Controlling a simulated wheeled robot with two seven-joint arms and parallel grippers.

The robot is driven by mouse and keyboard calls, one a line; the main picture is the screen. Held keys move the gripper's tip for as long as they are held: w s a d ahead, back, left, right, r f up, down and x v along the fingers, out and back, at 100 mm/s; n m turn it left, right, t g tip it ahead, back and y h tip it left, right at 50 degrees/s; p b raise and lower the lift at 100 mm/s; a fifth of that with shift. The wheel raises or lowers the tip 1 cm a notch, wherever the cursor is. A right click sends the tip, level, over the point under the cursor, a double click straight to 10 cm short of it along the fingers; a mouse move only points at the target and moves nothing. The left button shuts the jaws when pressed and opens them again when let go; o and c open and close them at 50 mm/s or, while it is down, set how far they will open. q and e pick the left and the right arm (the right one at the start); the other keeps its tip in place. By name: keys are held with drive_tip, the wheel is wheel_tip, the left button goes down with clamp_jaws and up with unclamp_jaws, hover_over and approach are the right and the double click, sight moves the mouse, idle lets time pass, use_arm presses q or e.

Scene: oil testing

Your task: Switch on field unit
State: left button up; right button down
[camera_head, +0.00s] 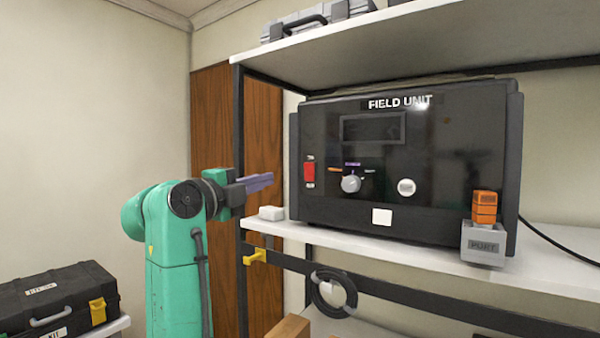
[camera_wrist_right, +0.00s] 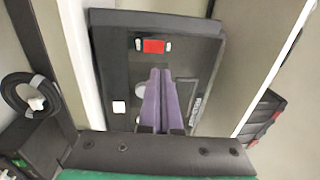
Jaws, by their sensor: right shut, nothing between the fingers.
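The field unit (camera_head: 450,150) is a black box on the middle shelf, its front towards me. A red switch (camera_head: 309,172) sits at its left side, with a knob (camera_head: 350,183) and a round white button (camera_head: 406,187) to the right. My right gripper (camera_head: 271,180) is shut and empty, its purple fingers left of the red switch and apart from it in the head view. In the right wrist view the closed fingers (camera_wrist_right: 167,72) point at the unit's front (camera_wrist_right: 118,72), with the red switch (camera_wrist_right: 153,46) beyond the tips. My left gripper is not in view.
A grey PORT block (camera_head: 483,246) with an orange piece (camera_head: 485,207) stands at the shelf's right front. A small white block (camera_head: 271,213) lies left of the unit. The upper shelf (camera_head: 400,48) overhangs it. A black toolbox (camera_head: 60,298) is at lower left.

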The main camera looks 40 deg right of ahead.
sight(308, 166)
drive_tip(key=p+x, duration=0.5)
drive_tip(key=x, duration=0.8)
drive_tip(key=shift+s+r+p, duration=0.1)
drive_tip(key=shift+r+p, duration=0.1)
drive_tip(key=shift+p, duration=0.15)
drive_tip(key=shift+d, duration=0.3)
drive_tip(key=shift+d+f, duration=0.15)
